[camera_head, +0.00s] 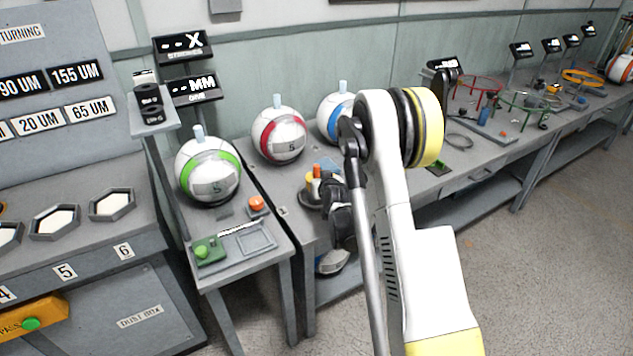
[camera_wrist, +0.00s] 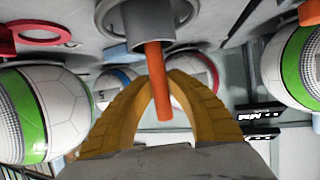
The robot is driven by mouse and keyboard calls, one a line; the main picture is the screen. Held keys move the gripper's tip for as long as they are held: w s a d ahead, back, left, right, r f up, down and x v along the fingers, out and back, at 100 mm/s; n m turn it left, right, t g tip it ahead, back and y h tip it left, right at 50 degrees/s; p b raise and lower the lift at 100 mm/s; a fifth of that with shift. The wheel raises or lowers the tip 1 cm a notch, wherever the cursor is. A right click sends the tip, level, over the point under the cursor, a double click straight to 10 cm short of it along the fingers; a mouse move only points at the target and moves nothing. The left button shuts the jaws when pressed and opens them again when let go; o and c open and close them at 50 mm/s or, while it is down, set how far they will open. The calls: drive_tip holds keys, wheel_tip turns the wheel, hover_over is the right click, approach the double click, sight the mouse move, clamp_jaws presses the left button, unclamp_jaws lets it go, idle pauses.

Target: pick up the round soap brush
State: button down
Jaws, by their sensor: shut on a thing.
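An orange-red rod (camera_wrist: 158,80), apparently the handle of the round soap brush, sticks out of a grey cylindrical holder (camera_wrist: 148,18) in the wrist view. Any brush head is hidden inside the holder. My gripper (camera_wrist: 164,82) has its yellow fingers closed on the rod, one on each side. In the head view, the rod (camera_head: 316,170) shows small at the left table, and my gripper (camera_head: 311,179) reaches it from the right. My dark wrist hides part of the holder there.
White balls with green (camera_head: 208,170), red (camera_head: 279,135) and blue (camera_head: 337,117) bands stand close behind and left of my gripper. An orange knob (camera_head: 256,203) and a green device (camera_head: 209,249) sit on the left stand. Long tables with rings continue right; the floor (camera_head: 560,270) there is open.

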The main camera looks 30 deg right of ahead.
sight(316, 165)
drive_tip(key=shift+r, duration=0.1)
wheel_tip(316, 165, up, 5)
drive_tip(key=p, duration=0.3)
drive_tip(key=shift+f, duration=0.2)
drive_tip(key=s+d+r+p, duration=0.4)
drive_tip(key=s+d+r, duration=0.1)
drive_tip(key=d, duration=0.5)
drive_tip(key=shift+s+r, duration=0.35)
drive_tip(key=shift+r, duration=0.25)
drive_tip(key=shift+w, duration=0.1)
